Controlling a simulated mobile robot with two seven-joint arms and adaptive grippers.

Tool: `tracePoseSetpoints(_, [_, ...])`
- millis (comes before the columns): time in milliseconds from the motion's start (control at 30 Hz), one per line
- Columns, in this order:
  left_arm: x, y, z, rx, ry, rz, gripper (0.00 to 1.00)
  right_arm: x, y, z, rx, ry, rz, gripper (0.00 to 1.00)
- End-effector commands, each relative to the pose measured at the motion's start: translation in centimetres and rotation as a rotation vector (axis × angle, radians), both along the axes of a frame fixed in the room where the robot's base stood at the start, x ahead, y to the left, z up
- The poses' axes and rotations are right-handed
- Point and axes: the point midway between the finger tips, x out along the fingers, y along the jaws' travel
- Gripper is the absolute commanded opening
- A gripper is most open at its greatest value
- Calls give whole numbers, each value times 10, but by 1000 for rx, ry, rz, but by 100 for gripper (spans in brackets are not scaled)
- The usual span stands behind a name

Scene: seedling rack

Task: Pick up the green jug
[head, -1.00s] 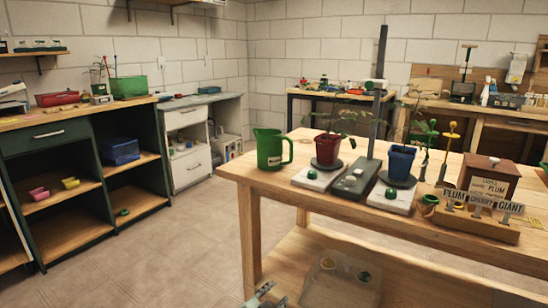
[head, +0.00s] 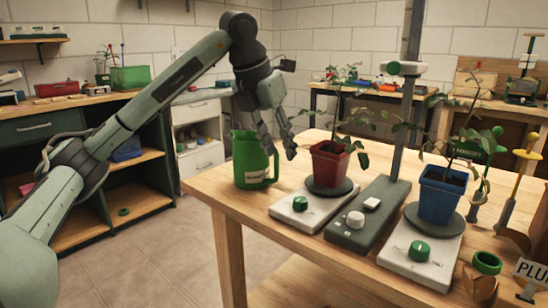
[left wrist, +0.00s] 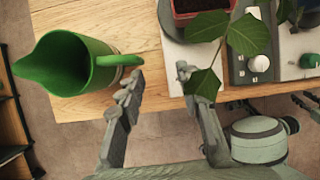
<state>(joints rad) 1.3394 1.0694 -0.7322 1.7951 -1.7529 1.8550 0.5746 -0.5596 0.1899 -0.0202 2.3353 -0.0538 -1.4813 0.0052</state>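The green jug (head: 247,163) stands upright at the left end of the wooden table, its handle on the right side. In the left wrist view the jug (left wrist: 62,64) shows from above, with its spout to the left and its handle to the right. My left gripper (head: 282,142) is above the table on the handle side of the jug, fingers downward. In the left wrist view my left gripper (left wrist: 160,76) is open with nothing between its fingers. One finger is close to the handle; I cannot tell whether they touch.
A red pot (head: 330,163) with a leafy plant stands right of the gripper, leaves reaching near it. A grey base (head: 368,215) with a tall post and a blue pot (head: 441,196) stand further right.

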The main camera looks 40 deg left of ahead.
Motion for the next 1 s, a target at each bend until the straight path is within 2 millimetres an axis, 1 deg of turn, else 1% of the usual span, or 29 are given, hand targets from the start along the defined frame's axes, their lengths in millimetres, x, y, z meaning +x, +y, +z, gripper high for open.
tracePoseSetpoints(33, [-5,13,5,35,2,32,35,-1,0,1,-1,0,0,40])
tracePoseSetpoints(100, [-7,22,5,62,7,58,35,-1,0,4,-1,-2,-1,40])
tracePoseSetpoints(167, [-7,25,0,70,11,66,35,-2,0,5,-2,-3,-1,40])
tracePoseSetpoints(367, [3,26,-20,68,12,65,35,-3,0,9,-4,-4,-2,40])
tracePoseSetpoints(533, [17,29,-42,68,12,63,35,-3,0,9,-4,-4,-2,40])
tracePoseSetpoints(633, [21,29,-54,67,12,62,35,-3,0,8,-4,-3,-2,40])
tracePoseSetpoints(767, [25,29,-60,67,9,61,35,-3,0,10,-4,-4,-2,40])
tracePoseSetpoints(967, [25,29,-60,67,8,61,35,-3,0,11,-4,-7,-1,40])
tracePoseSetpoints(1000, [25,29,-60,67,8,61,30,-3,0,11,-4,-7,-1,40])
